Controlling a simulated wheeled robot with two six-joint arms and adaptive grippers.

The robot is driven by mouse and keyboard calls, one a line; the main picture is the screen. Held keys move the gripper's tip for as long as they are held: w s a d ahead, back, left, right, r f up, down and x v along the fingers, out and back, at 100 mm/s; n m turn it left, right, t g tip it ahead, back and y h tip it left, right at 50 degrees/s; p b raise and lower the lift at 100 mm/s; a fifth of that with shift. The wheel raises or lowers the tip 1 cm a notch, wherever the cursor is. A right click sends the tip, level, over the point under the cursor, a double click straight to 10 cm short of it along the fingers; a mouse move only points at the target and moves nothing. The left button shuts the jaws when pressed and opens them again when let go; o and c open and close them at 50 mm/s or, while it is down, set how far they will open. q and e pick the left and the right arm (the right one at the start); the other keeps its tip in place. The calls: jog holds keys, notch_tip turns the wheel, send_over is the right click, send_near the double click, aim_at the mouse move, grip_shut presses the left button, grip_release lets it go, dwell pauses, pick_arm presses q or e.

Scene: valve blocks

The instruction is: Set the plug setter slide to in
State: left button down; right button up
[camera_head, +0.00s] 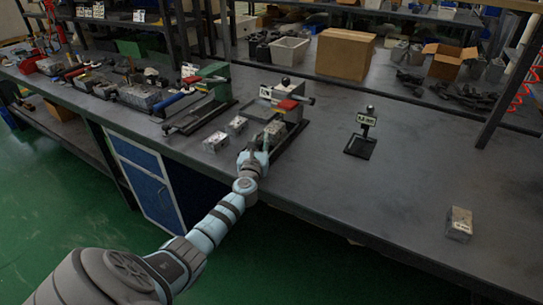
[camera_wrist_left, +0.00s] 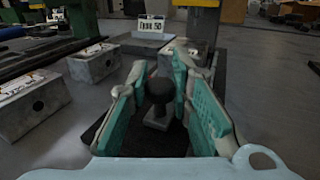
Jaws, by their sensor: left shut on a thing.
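The plug setter (camera_head: 284,108) stands at the bench's front edge, with a red part, a black ball-topped lever and a white label. Its base also shows in the left wrist view (camera_wrist_left: 108,133). The slide's black knob (camera_wrist_left: 160,88) stands upright on a short grey stem in the left wrist view. My left gripper (camera_head: 256,154) reaches the near end of the plug setter. In the left wrist view its teal-padded fingers (camera_wrist_left: 160,100) are shut on the slide knob, one on each side. The slide's track is partly hidden by the fingers. My right gripper is not in view.
Metal valve blocks (camera_head: 215,142) (camera_head: 236,125) lie left of the plug setter. A green-bodied fixture (camera_head: 212,78) stands further left. A small labelled stand (camera_head: 362,140) and a lone block (camera_head: 459,223) are to the right. The bench between them is clear.

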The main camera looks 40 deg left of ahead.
pick_arm(q)
jog(key=shift+w, duration=0.3)
jog(key=c, duration=1.5)
grip_release()
jog(key=shift+a, duration=0.1)
jog(key=shift+o, duration=0.2)
jog(key=v, duration=1.2)
